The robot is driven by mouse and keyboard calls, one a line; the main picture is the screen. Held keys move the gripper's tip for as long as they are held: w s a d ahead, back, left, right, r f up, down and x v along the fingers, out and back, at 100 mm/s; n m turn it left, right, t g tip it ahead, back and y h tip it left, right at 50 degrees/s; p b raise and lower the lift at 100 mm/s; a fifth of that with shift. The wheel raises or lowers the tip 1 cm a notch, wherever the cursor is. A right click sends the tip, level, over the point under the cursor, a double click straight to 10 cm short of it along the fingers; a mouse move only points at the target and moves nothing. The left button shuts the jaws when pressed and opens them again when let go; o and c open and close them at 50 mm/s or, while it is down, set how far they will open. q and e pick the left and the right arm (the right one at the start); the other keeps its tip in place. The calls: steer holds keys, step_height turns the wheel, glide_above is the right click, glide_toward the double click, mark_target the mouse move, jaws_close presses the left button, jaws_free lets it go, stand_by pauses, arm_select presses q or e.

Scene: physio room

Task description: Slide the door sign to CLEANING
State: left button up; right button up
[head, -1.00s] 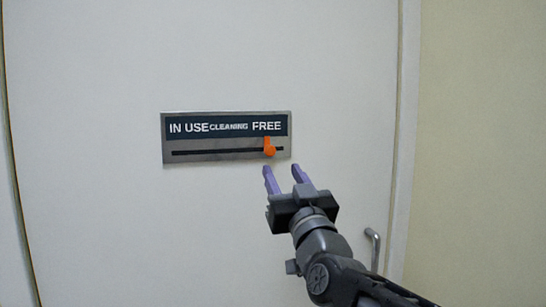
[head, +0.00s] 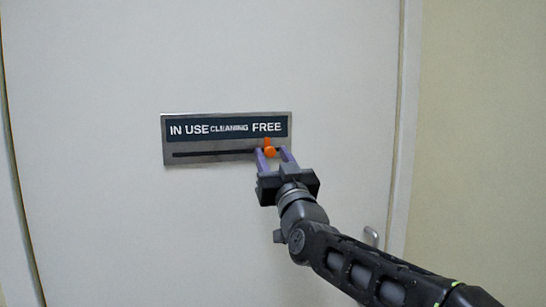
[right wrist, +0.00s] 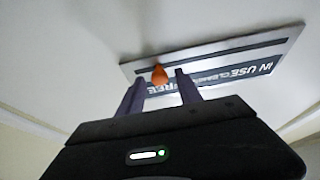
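The door sign (head: 215,158) is a metal plate on the white door, with a dark strip reading IN USE, CLEANING, FREE and a black slot below. The orange slider knob (head: 269,150) stands at the right end of the slot, its pointer under FREE. My right gripper (head: 272,152) is open, its two purple fingers on either side of the knob. In the right wrist view the knob (right wrist: 160,75) shows between the spread fingers (right wrist: 158,92), and the sign (right wrist: 290,36) appears upside down. Whether a finger touches the knob cannot be told. My left gripper is not in view.
The white door (head: 100,220) is flat and clear around the sign. A metal door handle (head: 371,236) is partly hidden behind my right arm. The door frame (head: 406,130) and a beige wall (head: 485,130) lie to the right.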

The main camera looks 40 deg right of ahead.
jaws_close()
stand_by(1.2)
